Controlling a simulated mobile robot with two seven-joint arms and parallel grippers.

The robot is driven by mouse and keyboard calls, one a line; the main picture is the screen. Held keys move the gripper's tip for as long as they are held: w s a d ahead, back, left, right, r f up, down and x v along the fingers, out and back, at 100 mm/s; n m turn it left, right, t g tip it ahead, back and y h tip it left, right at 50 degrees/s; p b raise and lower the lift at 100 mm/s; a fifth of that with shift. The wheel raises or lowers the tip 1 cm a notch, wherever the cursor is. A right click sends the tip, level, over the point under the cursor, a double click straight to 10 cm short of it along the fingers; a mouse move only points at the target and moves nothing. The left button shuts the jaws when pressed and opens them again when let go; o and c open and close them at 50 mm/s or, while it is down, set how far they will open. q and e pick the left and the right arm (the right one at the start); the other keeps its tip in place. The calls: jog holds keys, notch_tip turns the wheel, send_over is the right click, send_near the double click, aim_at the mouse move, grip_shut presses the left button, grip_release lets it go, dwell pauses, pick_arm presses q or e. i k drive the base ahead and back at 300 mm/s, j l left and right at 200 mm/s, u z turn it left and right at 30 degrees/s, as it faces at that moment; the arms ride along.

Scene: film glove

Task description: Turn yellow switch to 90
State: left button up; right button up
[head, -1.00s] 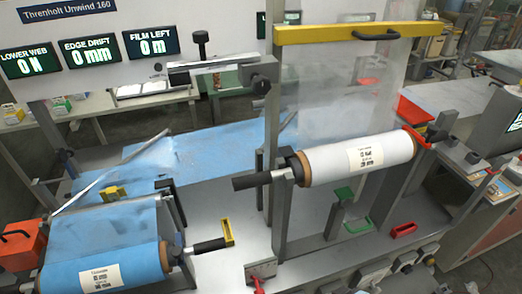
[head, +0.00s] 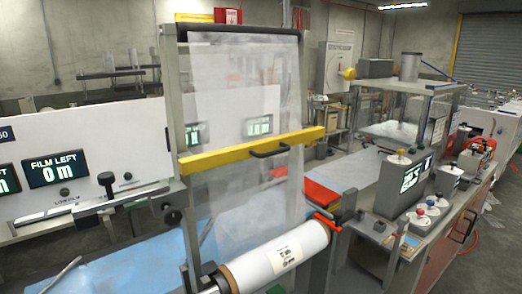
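A round yellow knob (head: 348,73) shows in the head view in front of a pale wall cabinet (head: 337,66) at the back. A smaller yellow-topped knob (head: 400,153) sits on top of the grey control box with a lit screen (head: 413,176) at the right. I cannot tell which of the two is the yellow switch, and no angle marks are readable on either. Neither of my grippers is in view.
A clear film guard with a yellow bar (head: 252,151) stands in the middle. A white film roll (head: 277,262) lies below it. Red and blue knobs (head: 426,207) sit on a panel at the right. Bare floor (head: 488,235) shows at the far right.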

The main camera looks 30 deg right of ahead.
aim_at(349, 74)
jog(key=z, duration=1.45)
